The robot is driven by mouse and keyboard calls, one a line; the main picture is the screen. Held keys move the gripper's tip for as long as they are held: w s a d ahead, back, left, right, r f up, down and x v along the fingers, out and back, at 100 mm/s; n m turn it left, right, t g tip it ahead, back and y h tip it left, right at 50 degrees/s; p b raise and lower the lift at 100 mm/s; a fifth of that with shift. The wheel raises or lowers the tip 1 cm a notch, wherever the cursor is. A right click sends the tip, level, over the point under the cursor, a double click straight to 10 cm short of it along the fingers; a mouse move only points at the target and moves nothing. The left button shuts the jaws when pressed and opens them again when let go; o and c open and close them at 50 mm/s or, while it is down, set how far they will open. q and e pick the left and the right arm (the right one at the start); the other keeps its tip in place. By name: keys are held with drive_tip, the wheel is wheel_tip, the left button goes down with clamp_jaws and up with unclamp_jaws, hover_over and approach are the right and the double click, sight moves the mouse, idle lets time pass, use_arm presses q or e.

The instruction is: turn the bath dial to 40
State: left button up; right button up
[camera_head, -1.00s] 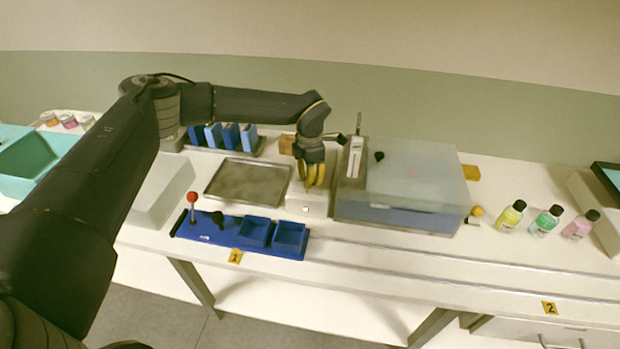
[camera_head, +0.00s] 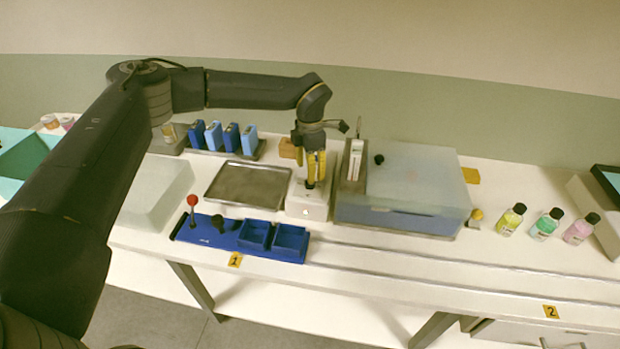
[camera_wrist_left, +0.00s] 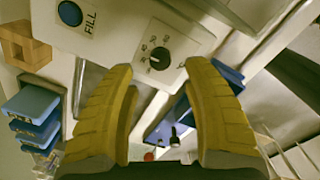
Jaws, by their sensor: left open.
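The bath dial (camera_wrist_left: 158,62) is a small dark knob on a white panel, with small numbers around part of it. Its exact setting is too small to read surely. The panel belongs to a white box (camera_head: 307,207) beside the bath (camera_head: 415,188), a tank with a translucent lid. My left gripper (camera_head: 315,181) points down over this box, and its yellow fingers are open. In the left wrist view, the fingers (camera_wrist_left: 160,84) stand on either side of the dial, with no clear contact. My right gripper is out of view.
A blue FILL button (camera_wrist_left: 69,13) is on the same box. A metal tray (camera_head: 248,185) and a blue tray (camera_head: 222,235) with a red-knobbed lever (camera_head: 192,200) lie to the left. Blue packs (camera_head: 213,135) stand behind. Several bottles (camera_head: 545,224) stand at right.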

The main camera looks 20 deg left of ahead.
use_arm(q)
wheel_tip(320, 180, up, 7)
idle(0.4)
drive_tip(key=shift+f, duration=0.15)
